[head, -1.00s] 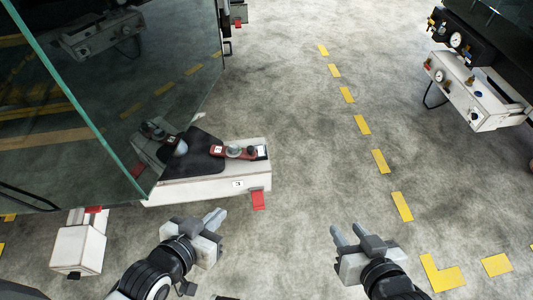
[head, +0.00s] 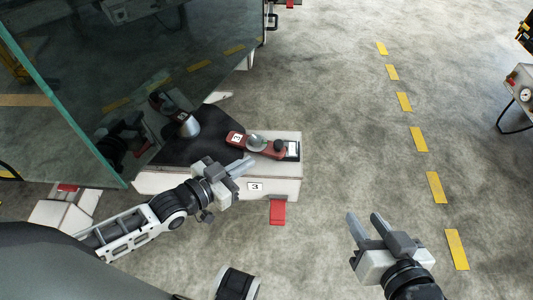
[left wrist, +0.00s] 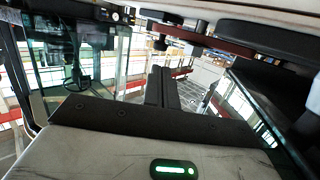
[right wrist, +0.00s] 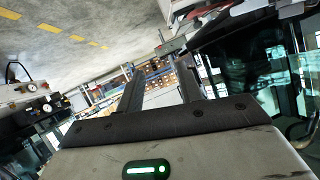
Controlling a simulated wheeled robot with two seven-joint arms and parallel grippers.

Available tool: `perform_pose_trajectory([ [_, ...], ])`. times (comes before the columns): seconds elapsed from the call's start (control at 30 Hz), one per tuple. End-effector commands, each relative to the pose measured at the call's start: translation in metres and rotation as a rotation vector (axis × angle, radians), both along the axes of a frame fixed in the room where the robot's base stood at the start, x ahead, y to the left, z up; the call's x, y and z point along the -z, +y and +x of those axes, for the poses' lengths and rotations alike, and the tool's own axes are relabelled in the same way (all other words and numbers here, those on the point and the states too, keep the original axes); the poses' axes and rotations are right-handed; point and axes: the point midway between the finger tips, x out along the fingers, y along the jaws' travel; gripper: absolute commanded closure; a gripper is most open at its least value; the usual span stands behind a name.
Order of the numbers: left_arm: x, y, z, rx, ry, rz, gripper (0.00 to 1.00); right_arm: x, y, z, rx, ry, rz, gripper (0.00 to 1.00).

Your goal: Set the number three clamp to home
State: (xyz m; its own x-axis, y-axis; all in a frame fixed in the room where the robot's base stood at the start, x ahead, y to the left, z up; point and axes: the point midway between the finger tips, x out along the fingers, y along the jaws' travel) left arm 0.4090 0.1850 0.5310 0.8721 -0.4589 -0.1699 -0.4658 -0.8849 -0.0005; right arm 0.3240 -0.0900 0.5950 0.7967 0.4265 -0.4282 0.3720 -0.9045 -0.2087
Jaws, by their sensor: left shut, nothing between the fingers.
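The number three clamp (head: 236,138) is a red lever with a small "3" label at its left end, a silver knob and a darker knob. It lies across the top of the white unit (head: 290,186), whose front carries a "3" plate. A black and white plate (head: 292,150) sits at the lever's right end. My left gripper (head: 246,165) is shut and empty, just in front of the lever and apparently apart from it. In the left wrist view a dark red bar (left wrist: 205,39), likely the lever, crosses above the fingertips. My right gripper (head: 364,217) is open and empty over bare floor.
A large glass pane (head: 70,110) stands at the left, beside a black pad with a silver cone (head: 187,124). A red tab (head: 277,212) hangs from the unit's front. Another unit with gauges (head: 524,95) stands far right. The floor between is clear.

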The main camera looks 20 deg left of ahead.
Motion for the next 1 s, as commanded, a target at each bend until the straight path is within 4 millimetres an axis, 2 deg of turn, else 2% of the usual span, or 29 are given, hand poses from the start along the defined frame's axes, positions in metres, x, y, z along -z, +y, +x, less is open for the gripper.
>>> perform_pose_trajectory([
  [0.03, 0.004, -0.006, 0.012, -0.001, -0.005, -0.001, 1.00, 0.001, 0.001, 0.000, -0.001, -0.017, 0.007, 0.64],
  [0.2, 0.010, -0.021, 0.040, 0.000, -0.002, -0.001, 1.00, -0.006, 0.004, 0.000, -0.007, -0.067, 0.032, 0.64],
  [0.4, 0.013, -0.032, 0.059, 0.000, 0.000, -0.001, 1.00, -0.014, 0.007, -0.001, -0.009, -0.106, 0.058, 0.64],
  [0.6, 0.014, -0.034, 0.065, 0.000, 0.003, 0.001, 1.00, -0.021, 0.007, 0.000, -0.008, -0.126, 0.070, 0.64],
  [0.87, 0.013, -0.034, 0.064, -0.001, 0.002, 0.000, 1.00, -0.020, 0.007, -0.001, -0.009, -0.122, 0.069, 0.64],
  [1.0, 0.006, -0.028, 0.064, -0.049, -0.002, -0.007, 1.00, -0.026, 0.006, -0.002, -0.013, -0.095, 0.050, 0.64],
])
